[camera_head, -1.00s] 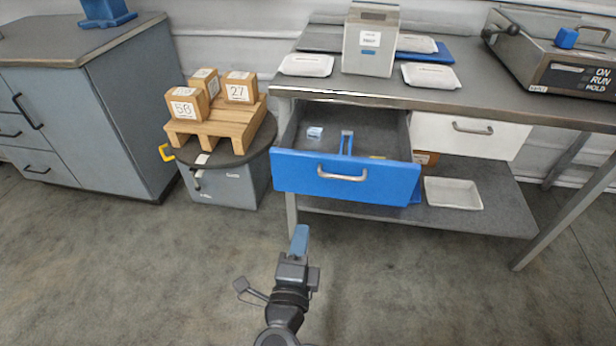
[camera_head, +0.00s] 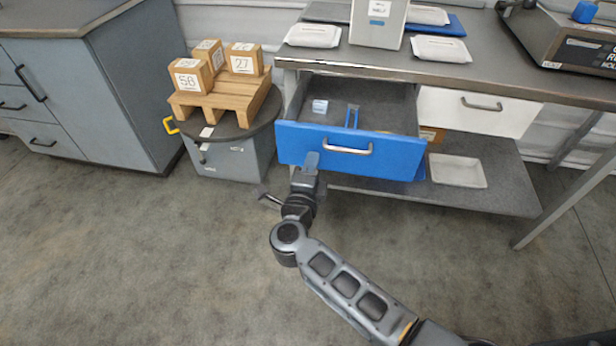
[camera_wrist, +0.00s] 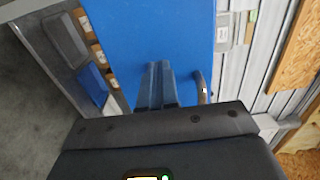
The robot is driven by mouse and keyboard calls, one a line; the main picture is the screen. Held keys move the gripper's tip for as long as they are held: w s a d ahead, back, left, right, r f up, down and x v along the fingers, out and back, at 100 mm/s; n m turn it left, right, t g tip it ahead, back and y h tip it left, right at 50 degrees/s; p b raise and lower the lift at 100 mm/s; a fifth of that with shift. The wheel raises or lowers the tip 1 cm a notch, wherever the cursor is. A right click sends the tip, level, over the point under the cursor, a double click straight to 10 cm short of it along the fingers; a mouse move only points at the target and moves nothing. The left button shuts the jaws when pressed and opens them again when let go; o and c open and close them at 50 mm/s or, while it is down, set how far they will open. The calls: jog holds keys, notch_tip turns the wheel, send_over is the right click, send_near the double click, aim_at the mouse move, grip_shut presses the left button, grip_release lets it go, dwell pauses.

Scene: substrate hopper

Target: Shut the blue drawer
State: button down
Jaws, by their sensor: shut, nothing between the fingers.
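The blue drawer (camera_head: 390,153) is pulled out from under the grey workbench. Its front has a silver bar handle (camera_head: 348,149). Inside lie a small white and light-blue item and a blue divider. My gripper (camera_head: 309,163) is shut and empty, in front of the drawer's face, left of the handle. In the wrist view the blue drawer front (camera_wrist: 150,30) fills the upper middle. The shut fingers (camera_wrist: 158,72) point at it beside the handle (camera_wrist: 201,88). I cannot tell whether the fingertips touch the face.
A white drawer (camera_head: 480,110) sits shut to the right. A lower shelf holds a white tray (camera_head: 458,170). At left, a round-topped grey bin (camera_head: 228,160) carries a wooden pallet (camera_head: 225,102) with numbered boxes. Open floor lies in front.

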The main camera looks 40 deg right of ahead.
jog(key=shift+w+d, duration=0.35)
jog(key=shift+d, duration=0.1)
jog(key=b, duration=0.7)
send_near(327, 114)
jog(key=w+d+r, duration=0.1)
jog(key=d, duration=0.1)
jog(key=w+d+r, duration=0.3)
jog(key=w+d, duration=0.1)
jog(key=d, duration=0.1)
jog(key=shift+w+d+r, duration=0.1)
jog(key=shift+w+r, duration=0.05)
jog(key=shift+r, duration=0.1)
jog(key=shift+w+d, duration=0.4)
jog(key=shift+d, duration=0.05)
jog(key=shift+w+d+r, duration=0.1)
jog(key=shift+r, duration=0.2)
jog(key=shift+d, duration=0.1)
